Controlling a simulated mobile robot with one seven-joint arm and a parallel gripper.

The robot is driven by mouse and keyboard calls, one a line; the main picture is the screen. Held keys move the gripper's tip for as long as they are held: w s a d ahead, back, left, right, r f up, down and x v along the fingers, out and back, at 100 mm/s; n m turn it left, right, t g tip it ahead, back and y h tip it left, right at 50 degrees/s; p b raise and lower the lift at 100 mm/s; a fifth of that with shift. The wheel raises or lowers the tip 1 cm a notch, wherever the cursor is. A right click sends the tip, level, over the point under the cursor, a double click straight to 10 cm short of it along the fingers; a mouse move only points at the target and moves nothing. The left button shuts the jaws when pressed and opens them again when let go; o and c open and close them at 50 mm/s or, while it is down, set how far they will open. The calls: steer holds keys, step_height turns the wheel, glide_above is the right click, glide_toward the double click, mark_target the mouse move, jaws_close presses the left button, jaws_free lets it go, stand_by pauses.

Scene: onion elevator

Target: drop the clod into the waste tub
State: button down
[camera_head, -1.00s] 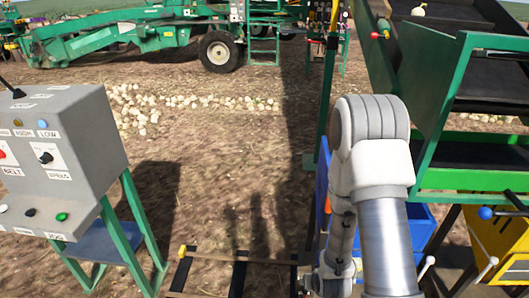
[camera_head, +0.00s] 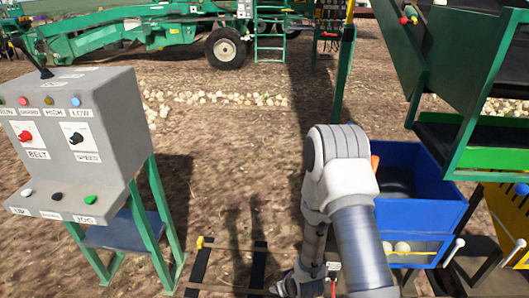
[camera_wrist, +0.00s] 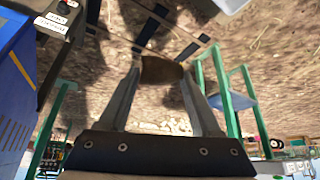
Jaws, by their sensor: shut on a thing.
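My gripper (camera_wrist: 160,72) is shut on the clod (camera_wrist: 162,70), a brown lump between its two fingertips in the wrist view. The clod hangs over bare soil, clear of any container. In the head view my arm hides the clod, and the gripper is low near the bottom edge. A blue tub (camera_head: 440,211) with a dark inside stands right of my arm; no label shows on it, so I cannot tell surely that it is the waste tub.
A grey control box (camera_head: 125,120) on green legs stands at the left. Pale onions (camera_head: 402,247) show below the blue tub's rim. A green-framed conveyor (camera_head: 480,110) overhangs at the right. Open soil lies between box and arm.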

steer(key=s+a+f+n+g+y+b, duration=0.1)
steer(key=a+f+n+b, duration=0.3)
steer(key=f, duration=1)
steer(key=s+a+f+n+g+y+b, duration=0.1)
steer(key=a+f+n+g+b, duration=0.1)
steer(key=a+f+b, duration=0.8)
steer(key=s+a+f+n+g+y+b, duration=0.1)
steer(key=a+f+n+b, duration=0.4)
steer(key=f, duration=1.3)
steer(key=s+a+b, duration=0.1)
steer(key=a+b, duration=0.1)
steer(key=a, duration=0.2)
steer(key=shift+a+f+n+g+y, duration=0.3)
steer(key=shift+f+y, duration=0.1)
steer(key=shift+s, duration=0.1)
jaws_free()
steer(key=shift+r, duration=0.1)
steer(key=p+v, duration=0.6)
steer(key=v, duration=1.1)
steer(key=shift+r+p, duration=0.15)
steer(key=shift+p, duration=0.25)
